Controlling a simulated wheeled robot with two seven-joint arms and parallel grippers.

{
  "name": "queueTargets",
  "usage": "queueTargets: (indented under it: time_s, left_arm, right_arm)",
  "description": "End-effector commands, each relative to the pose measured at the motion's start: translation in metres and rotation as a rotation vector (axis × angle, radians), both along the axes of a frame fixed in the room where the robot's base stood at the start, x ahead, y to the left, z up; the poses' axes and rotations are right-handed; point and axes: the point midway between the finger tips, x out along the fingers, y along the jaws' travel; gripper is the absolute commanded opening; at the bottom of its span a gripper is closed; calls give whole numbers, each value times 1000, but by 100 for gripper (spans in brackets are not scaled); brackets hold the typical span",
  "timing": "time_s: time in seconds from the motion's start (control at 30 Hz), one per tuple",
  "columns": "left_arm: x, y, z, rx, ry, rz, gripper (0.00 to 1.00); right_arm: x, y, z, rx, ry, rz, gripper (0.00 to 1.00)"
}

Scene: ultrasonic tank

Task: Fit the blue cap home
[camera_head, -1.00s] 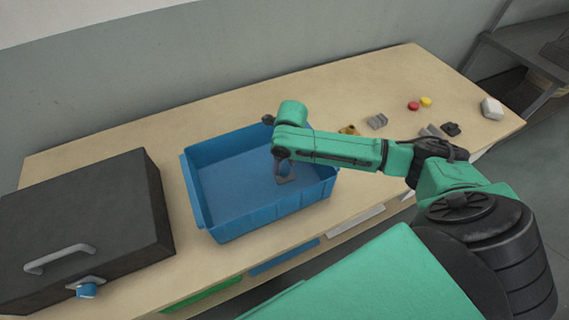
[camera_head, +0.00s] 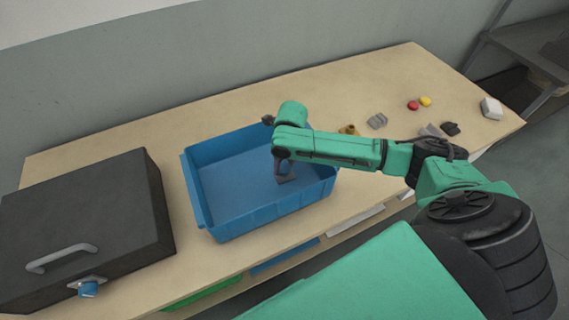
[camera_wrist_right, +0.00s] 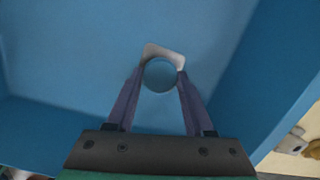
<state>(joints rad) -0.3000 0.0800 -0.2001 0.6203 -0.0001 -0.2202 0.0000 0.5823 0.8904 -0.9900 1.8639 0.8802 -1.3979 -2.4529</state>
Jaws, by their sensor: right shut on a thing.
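The blue cap (camera_wrist_right: 160,75) shows as a round blue disc between the fingertips of my right gripper (camera_wrist_right: 160,82) in the right wrist view. The fingers are shut on its two sides. A pale plate with rounded corners (camera_wrist_right: 163,49) shows right behind the cap; I cannot tell whether the cap is seated in it. In the head view my right gripper (camera_head: 284,170) reaches down inside the blue tank (camera_head: 266,215), and the plate shows as a small grey piece (camera_head: 287,179) near the tank floor. The cap is hard to make out there. My left gripper is not in view.
A black box (camera_head: 80,225) with a grey handle and a blue knob (camera_head: 88,289) stands left of the tank. Right of it lie a brass piece (camera_head: 349,130), grey parts (camera_head: 377,121), a red button (camera_head: 413,105), a yellow button (camera_head: 426,101) and a white block (camera_head: 491,108).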

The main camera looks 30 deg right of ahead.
Motion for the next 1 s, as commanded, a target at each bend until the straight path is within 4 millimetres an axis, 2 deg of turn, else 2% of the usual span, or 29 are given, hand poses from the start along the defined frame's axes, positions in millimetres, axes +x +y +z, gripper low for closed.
queueTargets:
  time_s: [0.93, 0.97, 1.0]
  left_arm:
    - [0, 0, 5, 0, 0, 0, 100]
    - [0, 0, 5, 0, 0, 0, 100]
    - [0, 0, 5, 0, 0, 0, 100]
  right_arm:
    - [0, 0, -1, 0, 0, 0, 2]
    - [0, 0, -1, 0, 0, 0, 60]
    - [0, 0, -1, 0, 0, 0, 76]
